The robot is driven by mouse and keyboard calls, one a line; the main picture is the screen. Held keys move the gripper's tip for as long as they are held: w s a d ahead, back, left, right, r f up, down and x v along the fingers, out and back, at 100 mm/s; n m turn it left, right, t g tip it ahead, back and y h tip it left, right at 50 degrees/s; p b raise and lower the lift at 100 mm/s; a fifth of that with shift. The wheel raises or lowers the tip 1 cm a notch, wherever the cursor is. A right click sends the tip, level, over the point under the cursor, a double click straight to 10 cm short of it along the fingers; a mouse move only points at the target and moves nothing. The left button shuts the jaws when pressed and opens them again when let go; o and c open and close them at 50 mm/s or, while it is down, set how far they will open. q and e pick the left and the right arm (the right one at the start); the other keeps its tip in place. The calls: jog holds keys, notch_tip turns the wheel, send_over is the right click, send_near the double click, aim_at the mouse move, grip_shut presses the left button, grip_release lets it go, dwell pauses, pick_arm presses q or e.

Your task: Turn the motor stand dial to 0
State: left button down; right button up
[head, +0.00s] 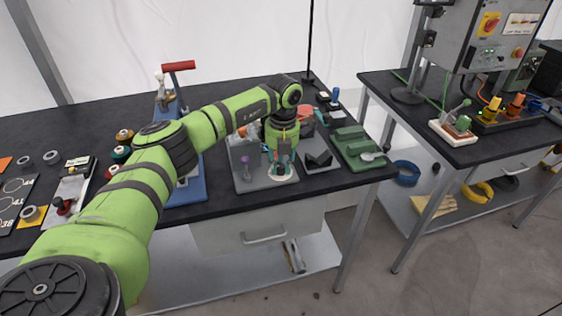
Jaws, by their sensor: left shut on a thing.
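The motor stand (250,183) is a grey block with a flat base near the front edge of the table. Its dial sits on a pale round plate (281,177) at the front right of the base. My left gripper (281,165) points down over this plate, shut on the dial's knob. The fingers hide most of the knob, and the dial's marks are too small to read. My right gripper is not in view.
A dark angled block (318,160) and a green tray (358,150) with a spoon-like piece lie close to the right. A blue-based press with a red handle (179,66) stands to the left. A second table (480,150) with a control box is at right.

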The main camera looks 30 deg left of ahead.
pick_arm(q)
jog(key=shift+s+f+n, duration=0.1)
jog(key=shift+n, duration=0.6)
jog(key=c, duration=1)
grip_release()
